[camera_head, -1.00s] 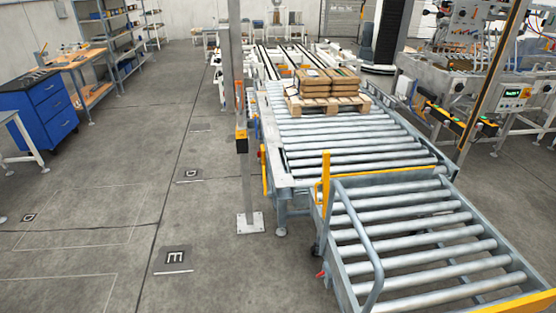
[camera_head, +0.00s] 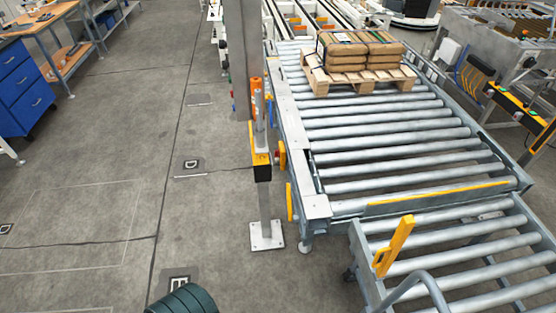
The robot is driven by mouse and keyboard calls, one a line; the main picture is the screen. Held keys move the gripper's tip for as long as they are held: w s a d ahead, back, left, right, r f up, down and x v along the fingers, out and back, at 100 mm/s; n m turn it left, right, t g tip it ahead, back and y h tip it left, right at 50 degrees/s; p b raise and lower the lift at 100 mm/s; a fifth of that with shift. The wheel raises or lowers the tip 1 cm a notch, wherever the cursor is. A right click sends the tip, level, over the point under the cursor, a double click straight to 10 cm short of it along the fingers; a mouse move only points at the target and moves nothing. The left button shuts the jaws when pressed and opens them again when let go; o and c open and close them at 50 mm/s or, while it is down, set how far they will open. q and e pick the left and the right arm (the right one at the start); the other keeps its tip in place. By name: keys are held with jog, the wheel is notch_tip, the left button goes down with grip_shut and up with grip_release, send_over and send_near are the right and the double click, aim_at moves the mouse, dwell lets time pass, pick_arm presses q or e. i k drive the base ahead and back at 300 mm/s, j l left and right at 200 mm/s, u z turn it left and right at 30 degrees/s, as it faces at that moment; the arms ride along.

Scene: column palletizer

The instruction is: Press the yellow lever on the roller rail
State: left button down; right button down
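A yellow lever (camera_head: 395,245) stands tilted to the right at the near left corner of the front roller section (camera_head: 470,283). The longer roller rail (camera_head: 400,150) lies behind that section. A small yellow upright piece (camera_head: 290,203) is on the rail's left side near its front end, and another yellow piece (camera_head: 282,155) is further back. Neither gripper is in view. A dark ribbed rounded part, which looks like mine, enters at the bottom edge, well left of the lever.
A pallet (camera_head: 358,82) with stacked brown sacks (camera_head: 360,50) rests at the rail's far end. A grey post (camera_head: 265,215) with a base plate stands left of the rail. A curved grey handle (camera_head: 425,285) rises from the front section. The floor (camera_head: 110,150) at left is clear.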

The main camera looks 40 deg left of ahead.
aim_at(287, 186)
jog(key=i+j, duration=0.2)
jog(key=j, duration=0.2)
jog(key=i+j, duration=0.15)
jog(key=j, duration=0.2)
jog(key=i+j, duration=0.2)
jog(key=j, duration=0.2)
